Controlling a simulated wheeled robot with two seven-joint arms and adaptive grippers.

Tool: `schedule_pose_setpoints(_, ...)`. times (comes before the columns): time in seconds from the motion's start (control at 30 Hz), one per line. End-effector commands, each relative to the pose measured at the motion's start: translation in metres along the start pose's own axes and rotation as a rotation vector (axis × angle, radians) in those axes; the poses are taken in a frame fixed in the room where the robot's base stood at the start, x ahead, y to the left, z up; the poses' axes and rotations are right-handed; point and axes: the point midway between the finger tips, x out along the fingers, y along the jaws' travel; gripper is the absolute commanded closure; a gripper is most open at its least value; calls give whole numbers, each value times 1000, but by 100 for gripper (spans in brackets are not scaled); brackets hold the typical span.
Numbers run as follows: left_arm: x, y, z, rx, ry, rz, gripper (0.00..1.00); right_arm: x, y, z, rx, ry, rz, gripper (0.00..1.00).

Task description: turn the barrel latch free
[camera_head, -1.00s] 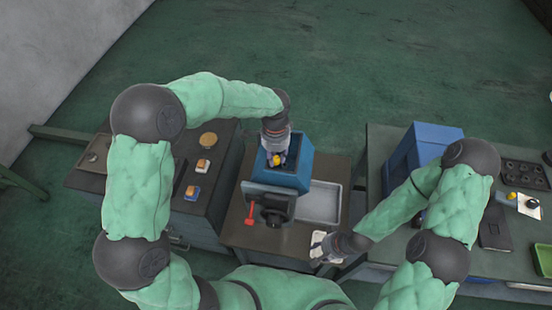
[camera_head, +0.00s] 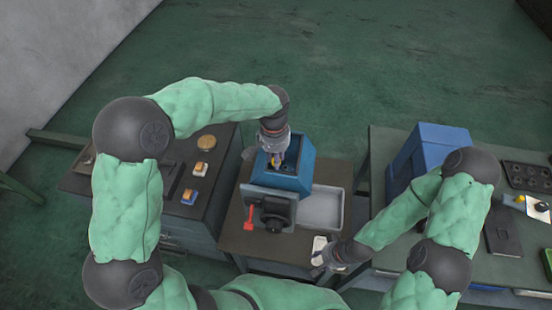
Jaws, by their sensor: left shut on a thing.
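A blue machine (camera_head: 293,178) stands on the middle table, with a dark panel, a black round knob and a red lever (camera_head: 249,218) on its near side. My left gripper (camera_head: 277,160) reaches down into the open top of the machine from above. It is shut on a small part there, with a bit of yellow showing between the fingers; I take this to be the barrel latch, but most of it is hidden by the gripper. My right gripper (camera_head: 318,258) is low at the near right of the table, by a small white thing (camera_head: 319,244); its fingers are too small to judge.
A grey tray (camera_head: 321,207) lies right of the machine. The left dark cabinet (camera_head: 219,160) carries orange-and-white blocks and a round tan disc (camera_head: 206,142). The right bench holds a blue bin (camera_head: 428,150), a dark book-like thing (camera_head: 501,232) and a tray with holes.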

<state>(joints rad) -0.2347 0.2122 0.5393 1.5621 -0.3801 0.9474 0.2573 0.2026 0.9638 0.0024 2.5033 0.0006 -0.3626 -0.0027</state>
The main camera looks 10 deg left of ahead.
Motion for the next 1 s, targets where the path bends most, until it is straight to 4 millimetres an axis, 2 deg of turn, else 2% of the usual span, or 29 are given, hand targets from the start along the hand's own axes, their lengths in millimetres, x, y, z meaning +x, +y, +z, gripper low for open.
schedule_pose_setpoints(0.3, 0, 0, 0, -76, 2, -1, 100, 3, 1, 0, 0, 0, 0, 60)
schedule_pose_setpoints(0.73, 0, 0, 0, -83, 2, 0, 100, 3, 1, 0, 0, 0, 0, 60)
schedule_pose_setpoints(0.77, 0, 0, 0, -83, 2, 0, 63, 3, 1, 0, 0, 0, 0, 60)
schedule_pose_setpoints(0.8, 0, 0, 0, -82, 2, 0, 52, 3, 1, 0, 0, 0, 0, 60)
schedule_pose_setpoints(0.83, 0, 0, 0, -82, 2, 0, 48, 3, 1, 0, 0, 0, 0, 60)
schedule_pose_setpoints(1.0, 0, 0, 0, -82, 2, 0, 48, 3, 1, 0, 0, 0, 0, 60)
